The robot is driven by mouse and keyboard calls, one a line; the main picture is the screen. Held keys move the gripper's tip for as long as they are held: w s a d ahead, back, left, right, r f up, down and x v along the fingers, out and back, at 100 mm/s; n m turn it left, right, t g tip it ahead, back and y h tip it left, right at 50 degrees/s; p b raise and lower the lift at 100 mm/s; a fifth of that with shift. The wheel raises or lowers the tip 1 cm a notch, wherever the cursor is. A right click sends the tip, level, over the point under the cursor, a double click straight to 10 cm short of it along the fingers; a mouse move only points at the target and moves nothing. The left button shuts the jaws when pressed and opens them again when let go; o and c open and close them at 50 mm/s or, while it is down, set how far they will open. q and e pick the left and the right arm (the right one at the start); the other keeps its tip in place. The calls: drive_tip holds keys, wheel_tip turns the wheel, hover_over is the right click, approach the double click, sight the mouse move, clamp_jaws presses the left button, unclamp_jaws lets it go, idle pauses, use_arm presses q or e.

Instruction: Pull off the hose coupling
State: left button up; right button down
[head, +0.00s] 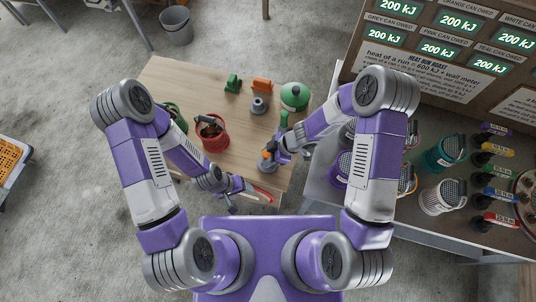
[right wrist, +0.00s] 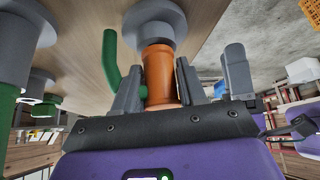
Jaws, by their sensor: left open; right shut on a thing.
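The orange hose coupling (right wrist: 160,72) sits between the two fingers of my right gripper (right wrist: 155,92) in the right wrist view. Its end meets a round grey fitting (right wrist: 153,18), and no gap shows between them. A bent green lever or pipe (right wrist: 110,58) stands beside the coupling. In the head view the orange coupling (head: 267,154) shows small at my right gripper (head: 273,151), near the table's right side, partly hidden by the gripper. My left gripper (head: 236,194) is open and empty near the table's front edge.
On the wooden table (head: 185,75) stand a red pot (head: 216,143), a green round vessel (head: 295,96), a grey fitting (head: 258,105), a green block (head: 232,83) and an orange block (head: 262,86). A red-edged item (head: 262,193) lies near my left gripper. A counter with colored canisters (head: 442,197) is at right.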

drive_tip(key=shift+f, duration=0.2)
drive_tip(key=c, duration=0.6)
unclamp_jaws()
drive_tip(key=shift+o, duration=0.2)
drive_tip(key=p+v, duration=0.4)
drive_tip(key=v, duration=0.3)
drive_tip(key=shift+r, duration=0.25)
drive_tip(key=shift+d, duration=0.15)
